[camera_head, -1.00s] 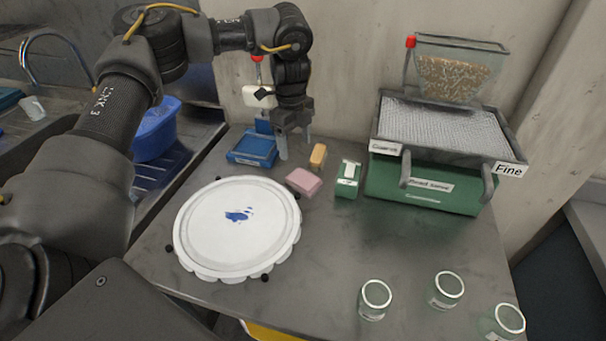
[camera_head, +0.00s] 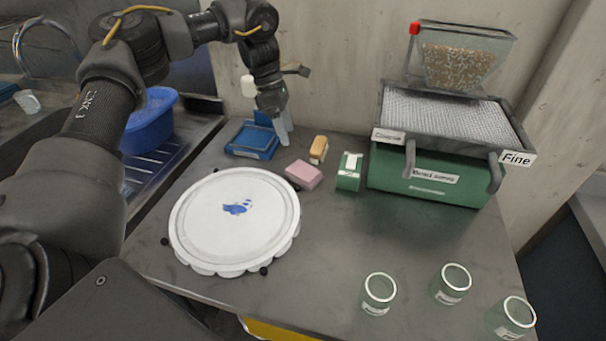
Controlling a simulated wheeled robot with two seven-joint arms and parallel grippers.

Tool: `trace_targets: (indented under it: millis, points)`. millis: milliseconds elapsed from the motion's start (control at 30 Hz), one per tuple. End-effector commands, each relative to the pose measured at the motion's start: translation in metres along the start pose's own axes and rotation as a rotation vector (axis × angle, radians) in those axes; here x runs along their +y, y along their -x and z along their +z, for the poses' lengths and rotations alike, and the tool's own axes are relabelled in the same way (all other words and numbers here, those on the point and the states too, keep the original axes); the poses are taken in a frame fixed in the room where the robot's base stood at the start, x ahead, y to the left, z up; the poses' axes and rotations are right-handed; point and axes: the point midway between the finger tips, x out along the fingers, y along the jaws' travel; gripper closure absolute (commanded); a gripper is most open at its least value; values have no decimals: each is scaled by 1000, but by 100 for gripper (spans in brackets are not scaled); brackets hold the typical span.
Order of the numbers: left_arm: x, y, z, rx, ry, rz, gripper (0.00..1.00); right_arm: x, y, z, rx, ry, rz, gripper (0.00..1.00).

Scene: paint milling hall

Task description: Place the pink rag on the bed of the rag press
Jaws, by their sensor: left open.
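The pink rag (camera_head: 304,174), a folded block, lies on the grey table just right of the round white disc. The rag press appears to be the blue device (camera_head: 252,140) with a flat bed at the back left of the table; my arm hides part of its upper portion. My left gripper (camera_head: 281,132) is open, pointing down at the press's right side, behind and left of the rag. Its fingers overlap in this view, and I see nothing held. My right gripper is not in view.
The white disc (camera_head: 200,228) with a blue smear fills the table's left. An orange block (camera_head: 318,150) and a green-white box (camera_head: 349,171) stand near the rag. A green sieve machine (camera_head: 425,180) is at the back right. Glass jars (camera_head: 379,293) stand at the front right.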

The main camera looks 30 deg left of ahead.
Motion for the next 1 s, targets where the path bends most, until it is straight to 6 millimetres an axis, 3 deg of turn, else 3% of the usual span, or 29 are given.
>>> trace_targets:
  millis: [200, 333, 567, 1000]
  points:
    - [-4, 1, 3, -24, -424, -19, 31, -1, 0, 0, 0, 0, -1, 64]
    - [-4, 1, 4, -30, -559, -21, 31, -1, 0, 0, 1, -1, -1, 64]
    - [-5, -1, 3, -30, -612, -22, 31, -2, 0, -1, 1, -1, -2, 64]
    - [-6, -54, 4, -29, -608, -21, 31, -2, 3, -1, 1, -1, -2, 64]
